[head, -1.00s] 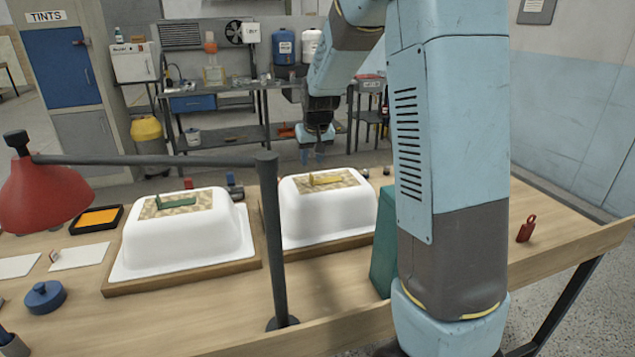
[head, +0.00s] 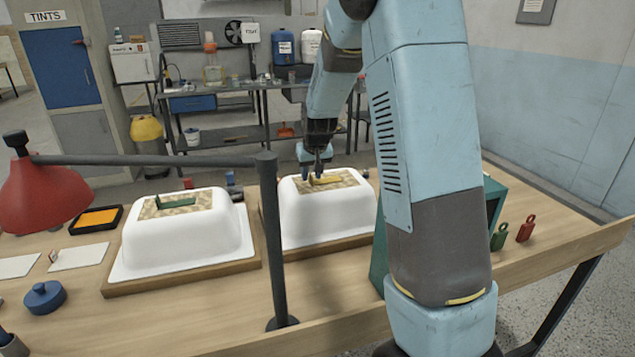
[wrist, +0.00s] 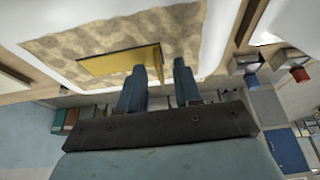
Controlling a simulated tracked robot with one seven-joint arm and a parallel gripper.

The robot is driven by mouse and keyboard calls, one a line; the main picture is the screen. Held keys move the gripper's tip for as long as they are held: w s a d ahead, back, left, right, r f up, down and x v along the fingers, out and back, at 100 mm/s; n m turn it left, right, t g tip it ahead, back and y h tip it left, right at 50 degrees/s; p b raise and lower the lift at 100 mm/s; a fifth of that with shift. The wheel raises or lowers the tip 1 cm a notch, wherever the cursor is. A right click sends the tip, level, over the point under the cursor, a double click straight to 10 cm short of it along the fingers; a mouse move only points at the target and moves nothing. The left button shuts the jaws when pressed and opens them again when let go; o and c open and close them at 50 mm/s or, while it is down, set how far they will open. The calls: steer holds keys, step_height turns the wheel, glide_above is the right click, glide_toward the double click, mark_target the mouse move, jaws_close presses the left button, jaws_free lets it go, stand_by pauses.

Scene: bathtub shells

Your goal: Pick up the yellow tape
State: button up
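The yellow tape (head: 325,179) lies on the patterned patch on top of the right white tub shell (head: 325,212). In the wrist view the yellow tape (wrist: 120,61) shows as a flat yellow piece just beyond my left fingertip. My gripper (head: 318,173) is at the far side of that shell's top, close to the tape. In the wrist view my gripper (wrist: 160,72) has its two blue fingers apart with nothing between them. I cannot tell whether a finger touches the tape.
The left white shell (head: 185,235) carries a green piece (head: 177,203). A dark post (head: 275,240) with a red lamp (head: 38,195) stands in front. A green box (head: 380,255) is right of the right shell. Red and green tags (head: 526,228) stand at the right.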

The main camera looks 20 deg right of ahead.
jaws_close()
stand_by(0.3)
steer(key=shift+r, duration=0.25)
step_height(320, 180, up, 2)
steer(key=shift+r, duration=0.2)
steer(key=s+a+r, duration=0.9)
steer(key=s+r, duration=0.1)
steer(key=r, duration=0.1)
steer(key=shift+a+r, duration=0.35)
steer(key=shift+r, duration=0.05)
